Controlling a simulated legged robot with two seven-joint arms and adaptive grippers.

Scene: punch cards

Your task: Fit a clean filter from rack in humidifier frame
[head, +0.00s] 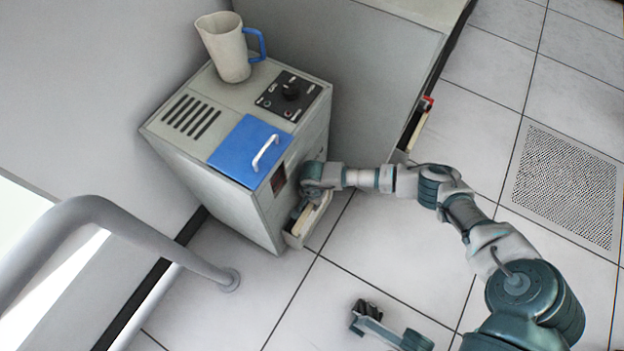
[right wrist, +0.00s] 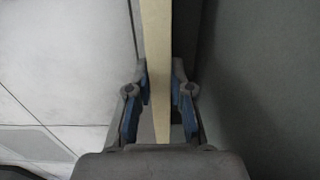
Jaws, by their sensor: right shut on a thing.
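The humidifier (head: 225,170) is a grey cabinet with a blue lid on top. A frame (head: 292,241) juts out low from its right side, and a cream filter (head: 312,217) stands upright at it. I cannot tell how deep the filter sits. My right gripper (head: 305,203) is at the filter beside the cabinet. In the right wrist view the filter (right wrist: 158,60) is a pale upright strip between the blue-padded fingers (right wrist: 160,100), which are shut on it. My left gripper (head: 366,315) is low over the floor, apart from the humidifier; its opening is unclear.
A beige jug (head: 228,48) with a blue handle stands on the cabinet near the control panel (head: 289,96). A slot in the grey wall unit holds a cream piece with a red end (head: 420,122). A grey rail (head: 130,235) stands at the left. The tiled floor (head: 400,255) is mostly clear.

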